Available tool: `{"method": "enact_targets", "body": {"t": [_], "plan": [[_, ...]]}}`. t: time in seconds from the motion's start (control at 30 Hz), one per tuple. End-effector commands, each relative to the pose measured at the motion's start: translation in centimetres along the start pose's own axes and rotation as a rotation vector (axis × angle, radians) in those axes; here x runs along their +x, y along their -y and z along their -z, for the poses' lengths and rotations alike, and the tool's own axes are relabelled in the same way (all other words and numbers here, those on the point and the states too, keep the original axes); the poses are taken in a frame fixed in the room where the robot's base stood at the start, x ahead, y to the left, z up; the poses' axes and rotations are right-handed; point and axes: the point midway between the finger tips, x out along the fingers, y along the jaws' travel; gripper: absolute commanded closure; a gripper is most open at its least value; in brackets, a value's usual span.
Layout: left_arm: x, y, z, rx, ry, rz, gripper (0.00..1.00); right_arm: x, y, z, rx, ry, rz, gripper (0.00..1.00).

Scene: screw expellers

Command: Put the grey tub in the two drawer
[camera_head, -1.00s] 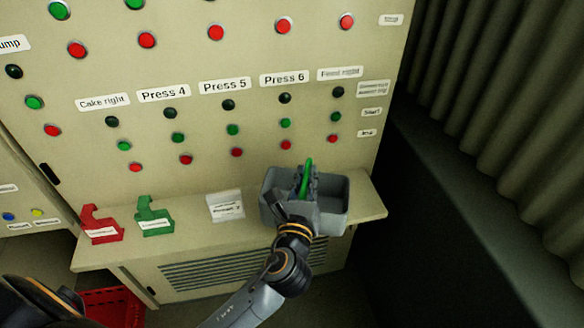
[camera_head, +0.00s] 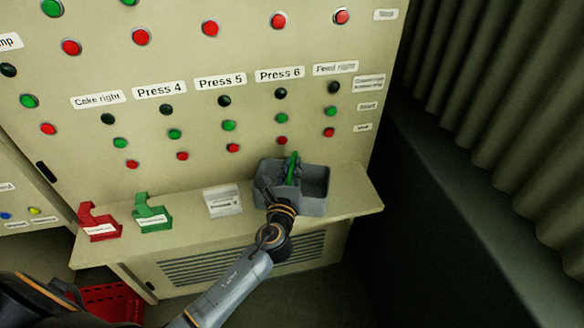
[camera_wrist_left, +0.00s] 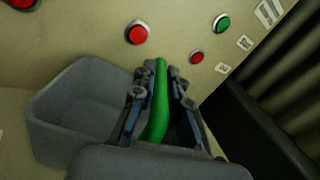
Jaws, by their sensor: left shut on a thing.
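The grey tub (camera_head: 314,185) is an open rectangular box at the right end of the beige ledge, by the panel. I cannot tell whether it rests on the ledge or hangs just above it. A green curved piece, seemingly its handle, stands up in the tub. My left gripper (camera_head: 291,168) reaches in from the front and is shut on this green piece. In the left wrist view the green piece stands between the fingers (camera_wrist_left: 158,100), and the tub's wall (camera_wrist_left: 60,105) shows at left. My right gripper and any drawer marked two are not in view.
On the ledge (camera_head: 345,208) stand a red holder (camera_head: 98,222), a green holder (camera_head: 152,214) and a white label block (camera_head: 222,202). A button panel (camera_head: 190,65) rises behind. A red crate (camera_head: 112,300) lies low at left. A corrugated wall (camera_head: 500,80) is at right.

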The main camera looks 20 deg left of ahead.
Motion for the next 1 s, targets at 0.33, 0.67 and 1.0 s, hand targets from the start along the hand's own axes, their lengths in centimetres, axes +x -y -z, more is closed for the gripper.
{"method": "enact_targets", "body": {"t": [0.33, 0.67, 1.0], "plan": [[0.0, -0.1, 0.3, 0.0, 0.002, 0.001, 1.0, 0.4, -0.4, 0.4, -0.004, -0.006, -0.005, 1.0], [0.0, 0.0, 0.2, 0.0, 0.0, 0.0, 0.63, 0.2, -0.7, 0.4, -0.005, -0.007, -0.008, 1.0], [-2.9, 0.0, 0.2, -0.002, -0.001, 0.001, 0.63, 0.5, -0.7, 0.4, -0.005, -0.008, -0.008, 1.0]]}}
